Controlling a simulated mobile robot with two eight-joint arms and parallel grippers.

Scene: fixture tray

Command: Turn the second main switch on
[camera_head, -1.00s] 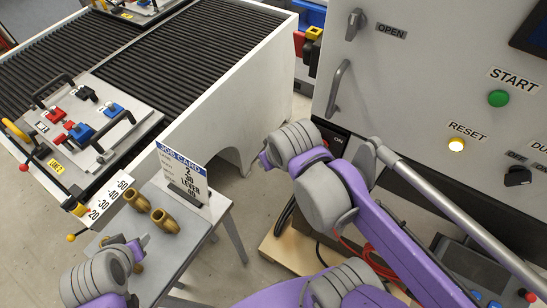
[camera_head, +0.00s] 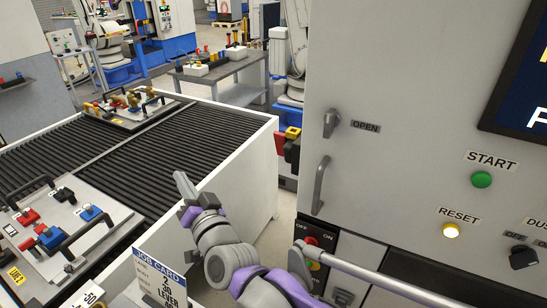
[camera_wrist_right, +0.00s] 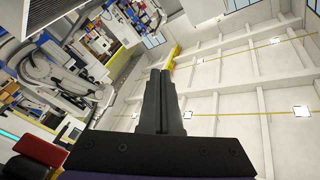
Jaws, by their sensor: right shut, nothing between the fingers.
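My right gripper (camera_head: 182,184) is shut and empty, raised beside the white side wall of the roller conveyor. In the right wrist view its shut fingers (camera_wrist_right: 163,100) point up toward the hall ceiling, touching nothing. A black panel with a red knob (camera_head: 310,241) sits low on the grey machine, right of my right arm and partly hidden by it. A red and yellow part (camera_head: 292,133) shows left of the machine's edge. I cannot tell which of these is the second main switch, or its position. My left gripper is out of view.
The grey machine (camera_head: 400,80) has START (camera_head: 481,180) and RESET (camera_head: 451,230) buttons, a black rotary switch (camera_head: 523,257) and a door handle (camera_head: 320,185). A fixture tray (camera_head: 110,215) and a job card (camera_head: 160,280) are at left. Floor shows between conveyor and machine.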

